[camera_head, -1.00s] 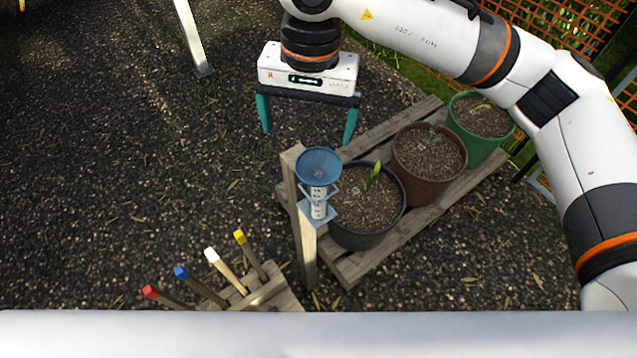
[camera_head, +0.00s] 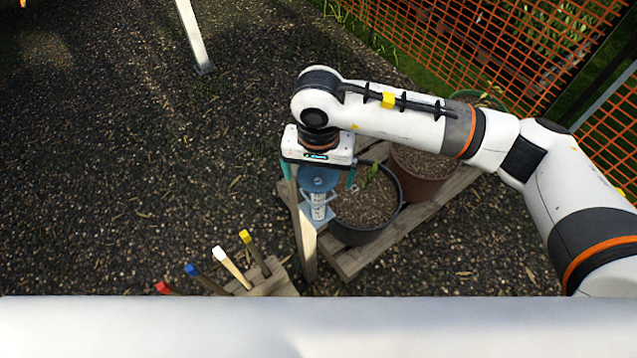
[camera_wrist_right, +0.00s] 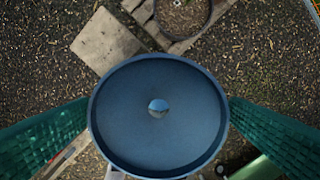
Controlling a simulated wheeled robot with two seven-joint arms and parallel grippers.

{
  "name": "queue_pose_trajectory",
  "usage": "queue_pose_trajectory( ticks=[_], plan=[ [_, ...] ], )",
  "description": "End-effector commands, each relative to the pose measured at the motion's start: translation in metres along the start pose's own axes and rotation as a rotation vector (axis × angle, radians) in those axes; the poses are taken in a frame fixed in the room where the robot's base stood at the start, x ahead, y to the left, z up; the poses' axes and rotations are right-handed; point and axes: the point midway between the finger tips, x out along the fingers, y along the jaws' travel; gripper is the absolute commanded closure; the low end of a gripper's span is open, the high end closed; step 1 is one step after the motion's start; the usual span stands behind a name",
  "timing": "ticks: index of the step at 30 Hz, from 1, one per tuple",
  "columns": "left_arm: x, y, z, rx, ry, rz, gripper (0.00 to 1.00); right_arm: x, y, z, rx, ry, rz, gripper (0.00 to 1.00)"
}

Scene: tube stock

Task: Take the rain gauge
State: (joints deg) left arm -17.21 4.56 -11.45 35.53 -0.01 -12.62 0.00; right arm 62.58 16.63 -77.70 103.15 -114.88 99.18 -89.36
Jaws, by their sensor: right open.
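The rain gauge (camera_head: 319,197) has a blue funnel top and a clear, marked tube, and it sits in a bracket on a wooden post (camera_head: 303,235). In the right wrist view its round blue funnel (camera_wrist_right: 158,115) fills the middle. My right gripper (camera_head: 318,175) is open, pointing down at the funnel. Its green fingers stand on either side of the funnel rim in the right wrist view, with the rim between them. I cannot tell whether they touch it. The gripper body hides the far part of the funnel in the head view. My left gripper is not in view.
A black pot (camera_head: 362,230) with a small plant stands on a wooden pallet (camera_head: 420,215) right of the post. A brown pot (camera_head: 420,172) is behind it, partly under my right arm. Several colour-tipped stakes (camera_head: 232,268) stand in a wooden block at the front left. Open gravel lies to the left.

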Motion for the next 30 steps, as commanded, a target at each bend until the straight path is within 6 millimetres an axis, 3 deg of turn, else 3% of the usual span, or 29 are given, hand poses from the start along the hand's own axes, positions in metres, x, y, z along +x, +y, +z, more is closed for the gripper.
queue_pose_trajectory(
  ticks=[8,20,30],
  plan=[
    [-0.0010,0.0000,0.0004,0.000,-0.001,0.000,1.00,0.0047,0.0001,0.0001,0.000,-0.001,0.001,0.03],
    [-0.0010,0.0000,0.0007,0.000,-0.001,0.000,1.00,0.0042,0.0002,0.0001,0.000,-0.001,0.001,0.68],
    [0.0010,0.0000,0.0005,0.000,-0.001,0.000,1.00,0.0007,0.0006,0.0006,0.000,-0.002,0.002,0.70]
  ],
)
